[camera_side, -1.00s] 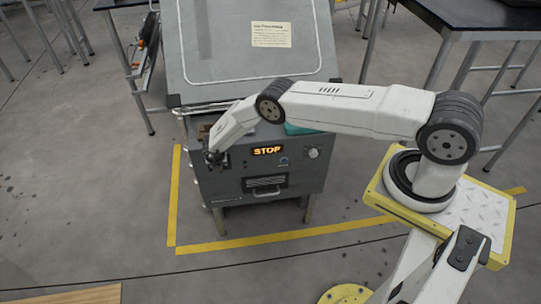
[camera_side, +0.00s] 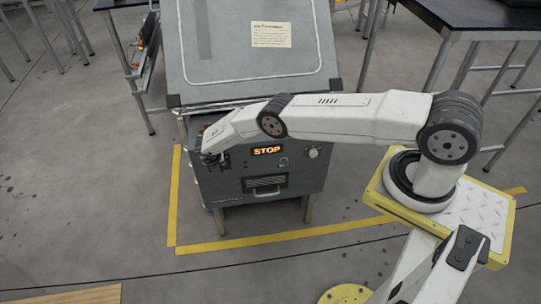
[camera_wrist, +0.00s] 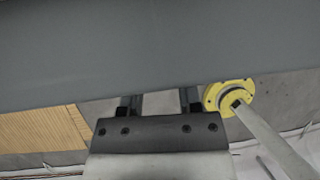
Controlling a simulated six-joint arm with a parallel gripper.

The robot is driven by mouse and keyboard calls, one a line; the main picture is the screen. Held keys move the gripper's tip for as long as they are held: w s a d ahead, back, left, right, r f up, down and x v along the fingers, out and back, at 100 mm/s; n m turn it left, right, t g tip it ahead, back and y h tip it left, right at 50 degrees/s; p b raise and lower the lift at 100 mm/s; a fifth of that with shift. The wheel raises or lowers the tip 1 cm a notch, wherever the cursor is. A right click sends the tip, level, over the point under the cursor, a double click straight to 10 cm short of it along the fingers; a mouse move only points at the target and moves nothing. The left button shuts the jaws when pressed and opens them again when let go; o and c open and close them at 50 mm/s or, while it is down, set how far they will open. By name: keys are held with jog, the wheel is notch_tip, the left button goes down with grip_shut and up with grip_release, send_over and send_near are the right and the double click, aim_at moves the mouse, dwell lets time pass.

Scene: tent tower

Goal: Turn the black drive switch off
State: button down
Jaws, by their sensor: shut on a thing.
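The grey machine's front panel (camera_side: 262,185) shows in the side view with a lit orange STOP display (camera_side: 267,150). My gripper (camera_side: 212,160) is at the upper left of this panel, left of the display. The black drive switch cannot be made out; my gripper covers that part of the panel. In the wrist view my gripper (camera_wrist: 158,104) has its two fingers apart, with their tips out of sight past the edge of a grey surface (camera_wrist: 150,45). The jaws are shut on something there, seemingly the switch.
A round knob (camera_side: 312,152) and a small blue control (camera_side: 283,162) sit right of my gripper on the panel. A sloped lid (camera_side: 250,65) with a note rises behind. Yellow floor tape (camera_side: 250,239) surrounds the machine; the floor in front is clear.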

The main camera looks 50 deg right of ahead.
jog(key=shift+w+a, duration=0.15)
jog(key=c, duration=0.6)
grip_release()
jog(key=shift+o, duration=0.2)
jog(key=shift+r, duration=0.2)
jog(key=v, duration=0.7)
jog(key=shift+r, duration=0.2)
jog(key=shift+a, duration=0.1)
jog(key=shift+c, duration=0.3)
